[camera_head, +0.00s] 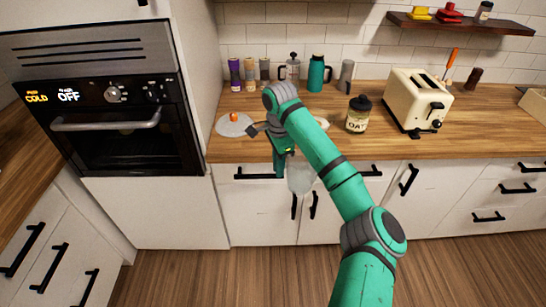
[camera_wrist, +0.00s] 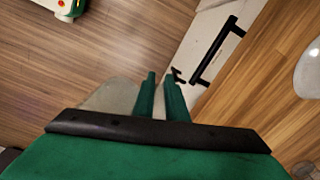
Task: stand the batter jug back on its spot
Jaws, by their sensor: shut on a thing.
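The batter jug looks to be the pale, cloudy vessel (camera_head: 300,180) in front of the cabinet doors, just below the counter's front edge. My gripper (camera_head: 287,158) is shut on it, off the counter; my arm hides part of the grip. In the wrist view the two green fingers (camera_wrist: 161,92) are close together, and the pale jug (camera_wrist: 108,96) shows beside and behind them, partly hidden by the gripper body. Its tilt is hard to tell. No marked spot for the jug can be made out.
A pale disc (camera_head: 232,128) with an orange knob lies on the wooden counter (camera_head: 300,140). A pale dish (camera_head: 322,123) is partly behind my arm. The oat jar (camera_head: 358,115) and toaster (camera_head: 417,103) stand right. Several canisters and a teal flask (camera_head: 317,75) line the wall.

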